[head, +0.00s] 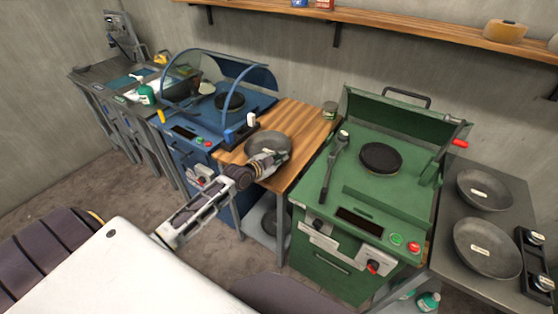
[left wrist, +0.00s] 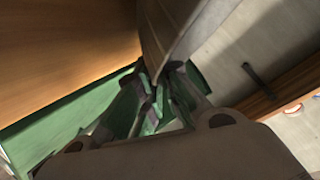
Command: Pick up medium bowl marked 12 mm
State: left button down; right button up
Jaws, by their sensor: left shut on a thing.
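A grey metal bowl (head: 268,146) is at the wooden-topped table between the blue and green machines. No mark on it can be read, so I cannot tell if it is the 12 mm one. My left gripper (head: 266,162) is shut on its near rim. In the left wrist view the bowl (left wrist: 165,30) runs down between the fingers of my left gripper (left wrist: 158,92). I cannot tell if the bowl touches the wood. Two more grey bowls, an upper one (head: 485,189) and a lower one (head: 487,249), sit on the right-hand table with small unreadable labels. My right gripper is out of view.
The wooden tabletop (head: 305,120) has a small jar (head: 329,109) at its back. The green machine (head: 390,200) with a raised lid stands to the right, the blue machine (head: 190,140) to the left. A wooden shelf (head: 420,28) runs along the wall.

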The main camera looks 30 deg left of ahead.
pick_arm(q)
notch_tip(320, 180, up, 8)
jog(key=shift+r, duration=0.45)
jog(key=shift+w+d, duration=0.1)
jog(key=shift+w, duration=0.05)
dwell(0.4)
